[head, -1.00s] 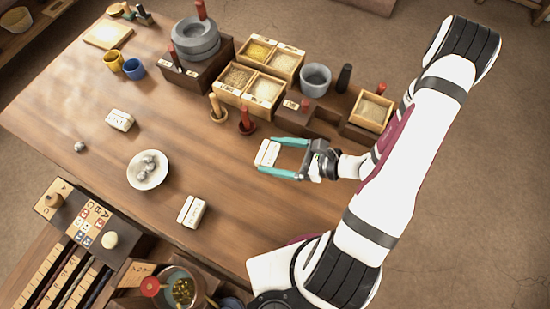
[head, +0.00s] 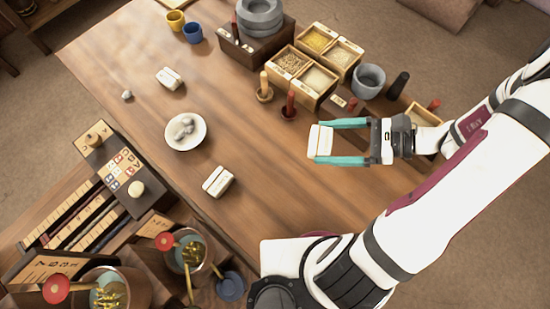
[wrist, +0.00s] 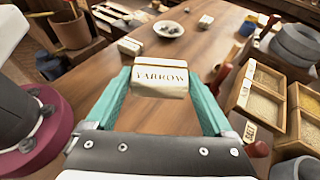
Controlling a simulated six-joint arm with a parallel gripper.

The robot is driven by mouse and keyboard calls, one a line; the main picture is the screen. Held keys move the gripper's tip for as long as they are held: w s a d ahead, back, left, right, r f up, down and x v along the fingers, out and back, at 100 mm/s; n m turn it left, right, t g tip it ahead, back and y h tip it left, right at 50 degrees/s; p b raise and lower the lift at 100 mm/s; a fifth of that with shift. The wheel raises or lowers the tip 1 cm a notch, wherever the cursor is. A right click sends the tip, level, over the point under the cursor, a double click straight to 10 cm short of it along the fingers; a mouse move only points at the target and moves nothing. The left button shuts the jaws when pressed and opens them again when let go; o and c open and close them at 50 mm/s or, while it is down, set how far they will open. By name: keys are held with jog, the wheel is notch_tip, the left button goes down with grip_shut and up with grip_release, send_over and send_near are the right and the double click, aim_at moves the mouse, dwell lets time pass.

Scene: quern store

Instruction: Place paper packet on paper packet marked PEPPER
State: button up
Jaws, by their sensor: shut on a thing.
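My gripper (head: 322,142) is shut on a white paper packet (head: 319,141), held between its teal fingers above the right part of the table. In the wrist view this packet (wrist: 160,79) reads YARROW. Two other pale paper packets lie on the table: a near one (head: 218,181) and a farther one (head: 170,78). Both are left of my gripper and apart from it. They also show in the wrist view, the near one (wrist: 130,46) and the far one (wrist: 205,22). Their writing is too small to read, so I cannot tell which is marked PEPPER.
A white dish (head: 200,137) with grey lumps stands between the loose packets. Yellow (head: 175,20) and blue (head: 193,33) mugs are farther left. The table's middle is clear.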

jog(key=a+r+n+g, duration=0.2)
jog(key=a+n+g, duration=0.55)
jog(key=a, duration=0.55)
send_over(225, 178)
jog(key=shift+g+h, duration=0.35)
jog(key=shift+h, duration=0.05)
notch_tip(225, 178, down, 7)
jog(key=shift+d+r, duration=0.1)
jog(key=shift+m, duration=0.25)
jog(key=f, duration=0.4)
jog(key=shift+a, duration=0.2)
jog(key=shift+f, duration=0.15)
jog(key=shift+f, duration=0.1)
jog(key=o, duration=1.1)
